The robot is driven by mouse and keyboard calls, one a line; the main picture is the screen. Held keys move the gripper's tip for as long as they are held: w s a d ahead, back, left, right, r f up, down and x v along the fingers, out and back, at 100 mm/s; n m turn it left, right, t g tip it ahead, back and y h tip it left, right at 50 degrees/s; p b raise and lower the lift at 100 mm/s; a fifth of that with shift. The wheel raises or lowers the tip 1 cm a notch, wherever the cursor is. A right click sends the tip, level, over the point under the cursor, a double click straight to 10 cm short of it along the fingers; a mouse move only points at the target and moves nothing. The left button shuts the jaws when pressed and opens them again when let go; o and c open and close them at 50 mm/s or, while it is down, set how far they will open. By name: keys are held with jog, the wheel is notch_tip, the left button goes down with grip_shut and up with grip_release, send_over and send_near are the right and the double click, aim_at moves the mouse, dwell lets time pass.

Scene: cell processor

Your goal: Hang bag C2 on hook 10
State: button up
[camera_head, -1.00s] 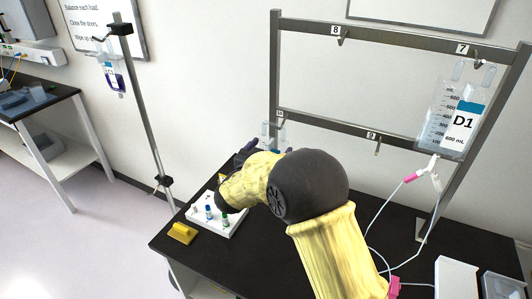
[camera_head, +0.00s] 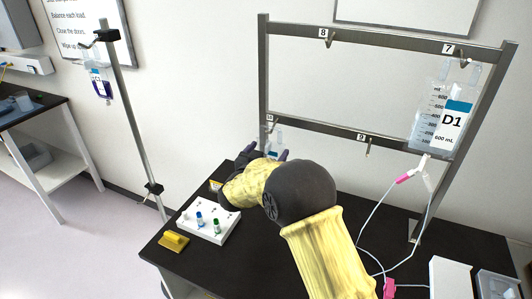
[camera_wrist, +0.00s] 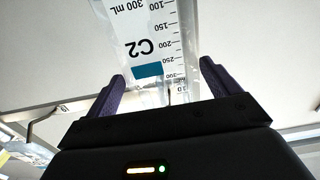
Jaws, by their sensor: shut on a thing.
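Bag C2 (camera_wrist: 147,40) is a clear bag with a scale and a blue block, upside down in the wrist view. My gripper (camera_wrist: 165,88) is shut on bag C2, with a dark purple finger on each side. In the head view my gripper (camera_head: 266,157) is partly hidden behind my yellow arm; only the clear top of bag C2 (camera_head: 278,139) shows. Hook 10 (camera_head: 269,128) is at the left end of the rack's lower bar, its label small. The bag's top is just below and right of it; I cannot tell whether they touch.
The rack (camera_head: 400,48) has empty hooks 8 (camera_head: 327,42) and 9 (camera_head: 368,152). Bag D1 (camera_head: 445,120) hangs at hook 7, with tubing below. A white tube block (camera_head: 212,228) and a yellow object (camera_head: 174,241) lie on the black bench. A pole with a bag (camera_head: 98,85) stands left.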

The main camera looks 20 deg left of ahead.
jog(key=shift+f, duration=0.25)
dwell(0.4)
jog(key=o, duration=1.2)
jog(key=shift+c, duration=0.2)
jog(key=shift+s, duration=0.15)
jog(key=s+b, duration=0.1)
jog(key=s, duration=0.5)
jog(key=shift+s+a, duration=0.25)
jog(key=shift+s, duration=0.15)
dwell(0.4)
